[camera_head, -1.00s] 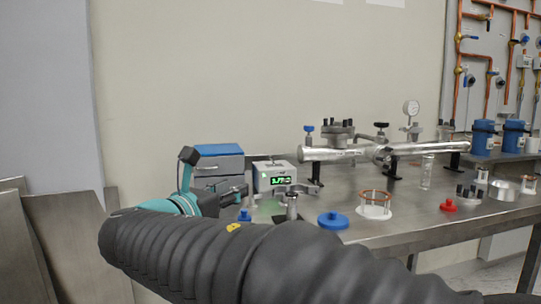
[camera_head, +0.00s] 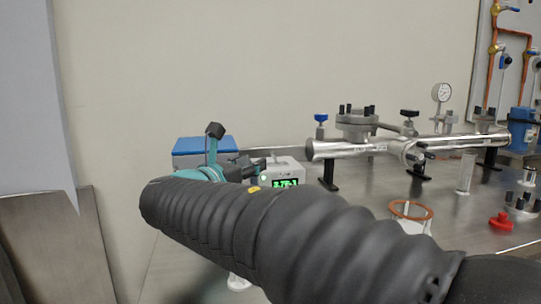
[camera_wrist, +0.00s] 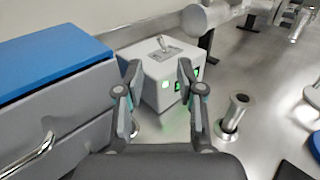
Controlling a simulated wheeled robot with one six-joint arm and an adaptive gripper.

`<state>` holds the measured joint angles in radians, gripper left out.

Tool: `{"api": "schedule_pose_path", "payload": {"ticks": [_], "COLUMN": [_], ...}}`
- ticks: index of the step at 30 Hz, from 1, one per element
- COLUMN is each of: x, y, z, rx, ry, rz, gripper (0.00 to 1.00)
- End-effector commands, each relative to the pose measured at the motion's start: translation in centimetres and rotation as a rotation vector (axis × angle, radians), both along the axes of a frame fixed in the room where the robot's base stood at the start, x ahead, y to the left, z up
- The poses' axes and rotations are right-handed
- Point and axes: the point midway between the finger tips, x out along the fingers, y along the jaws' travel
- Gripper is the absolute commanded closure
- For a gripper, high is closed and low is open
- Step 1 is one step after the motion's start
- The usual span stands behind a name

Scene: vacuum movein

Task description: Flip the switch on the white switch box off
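The white switch box (camera_head: 285,174) with a green lit display stands on the steel table in the head view, partly behind my gripper and sleeved arm. In the wrist view the box (camera_wrist: 165,85) lies ahead of my gripper. Its silver switch (camera_wrist: 163,43) sits on a small plate on the top face, and the lever sticks up. My gripper (camera_wrist: 157,80) is open and empty. Its two fingers show in front of the box, with the switch beyond and between them in the picture. I cannot tell whether the fingers touch the box.
A blue-topped grey cabinet (camera_wrist: 60,85) stands close on the left of my gripper. A small metal post (camera_wrist: 235,115) stands on the right. A silver pipe assembly (camera_head: 365,147) lies right of the box. A copper-coloured ring stand (camera_head: 411,212) and a red knob (camera_head: 501,222) are farther right.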

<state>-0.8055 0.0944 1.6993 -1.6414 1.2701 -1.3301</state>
Motion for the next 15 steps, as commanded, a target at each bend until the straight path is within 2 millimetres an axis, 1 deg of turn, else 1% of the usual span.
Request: {"api": "schedule_pose_path", "payload": {"ticks": [1,6,12,15], "x": [0.9,3.8,6.4,7.2], "y": [-0.6,-1.8,-3.1,-3.5], "z": [0.0,0.0,0.0,0.0], "rx": [0.0,-0.001,0.0,0.0], "ry": [0.0,0.0,0.0,0.0], "rz": [-0.004,-0.002,0.0,0.001], "gripper": [0.62,0.62,0.62,0.62]}}
